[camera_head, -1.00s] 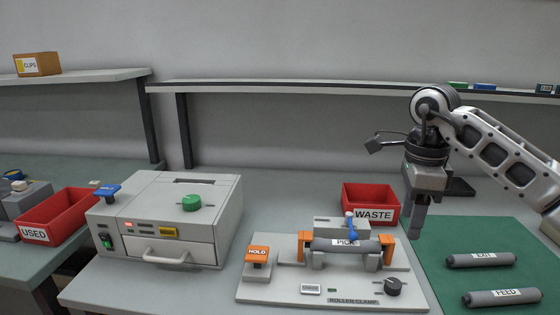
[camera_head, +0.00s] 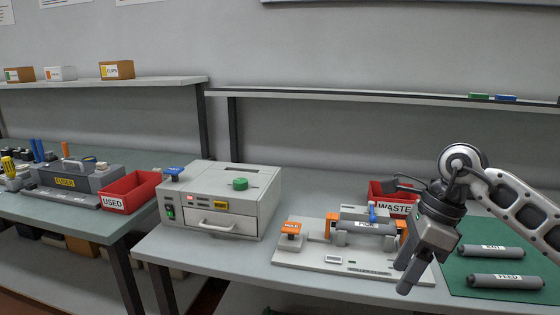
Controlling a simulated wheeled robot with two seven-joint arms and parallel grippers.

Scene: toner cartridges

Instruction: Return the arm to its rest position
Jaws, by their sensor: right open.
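My right arm comes in from the right. Its gripper (camera_head: 408,280) points down and a little left over the right end of the roller clamp board (camera_head: 318,256), in front of the WASTE bin. No roller shows in the jaws, though the fingers overlap in this view. The PICK roller (camera_head: 362,227) lies in the clamp between orange blocks, its right end close behind my gripper in the picture. The EXIT roller (camera_head: 490,251) and the FEED roller (camera_head: 505,281) lie on the green mat (camera_head: 460,289). My left gripper is out of view.
A red WASTE bin (camera_head: 380,192) stands behind the clamp, partly hidden by my arm. A grey printer-like box (camera_head: 232,195) stands left of the clamp. A red USED bin (camera_head: 140,186) and a FUSER unit (camera_head: 75,180) are on the left table. A shelf (camera_head: 330,93) runs along the wall.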

